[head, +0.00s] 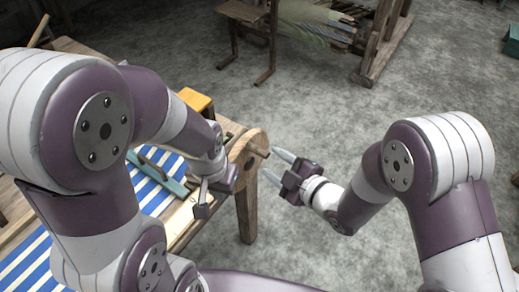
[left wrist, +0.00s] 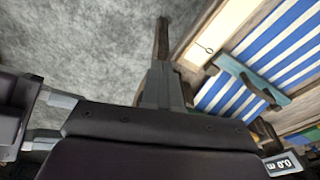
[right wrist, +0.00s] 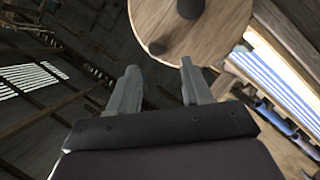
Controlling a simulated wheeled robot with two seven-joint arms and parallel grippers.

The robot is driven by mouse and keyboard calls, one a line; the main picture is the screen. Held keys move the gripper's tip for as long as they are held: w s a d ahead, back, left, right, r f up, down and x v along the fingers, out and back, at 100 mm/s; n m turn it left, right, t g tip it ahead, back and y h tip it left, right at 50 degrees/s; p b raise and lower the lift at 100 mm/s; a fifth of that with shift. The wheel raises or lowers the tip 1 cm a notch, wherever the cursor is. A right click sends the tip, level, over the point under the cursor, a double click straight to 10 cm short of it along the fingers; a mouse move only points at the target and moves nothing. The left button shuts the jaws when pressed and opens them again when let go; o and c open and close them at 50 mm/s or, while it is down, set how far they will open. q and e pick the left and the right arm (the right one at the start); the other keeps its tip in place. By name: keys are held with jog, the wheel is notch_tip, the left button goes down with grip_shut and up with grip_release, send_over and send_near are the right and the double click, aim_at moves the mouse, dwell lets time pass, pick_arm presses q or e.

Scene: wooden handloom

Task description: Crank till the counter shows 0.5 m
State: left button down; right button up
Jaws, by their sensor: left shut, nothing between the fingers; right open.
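The crank is a round wooden disc (head: 242,158) at the loom's right end, with a short wooden peg sticking out. In the right wrist view the disc (right wrist: 222,38) shows a dark knob and a small dark round part near its rim. My right gripper (head: 270,162) is open and empty, its fingertips just off the disc; in the right wrist view the small round part lies beyond the gap between the fingers (right wrist: 158,68). My left gripper (left wrist: 160,72) is shut and empty, low by the loom's near side. The counter (left wrist: 281,165) reads 0.0 m, upside down in the left wrist view.
Blue-and-white striped cloth (head: 158,190) lies on the loom, with a teal bar (head: 162,174) across it. A wooden leg (head: 246,214) stands below the disc.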

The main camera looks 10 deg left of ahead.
aim_at(266, 155)
jog(key=x, duration=0.5)
jog(key=shift+w+a+f, duration=0.1)
jog(key=shift+w+f, duration=0.05)
jog(key=shift+w, duration=0.25)
jog(key=shift+x, duration=0.8)
grip_shut()
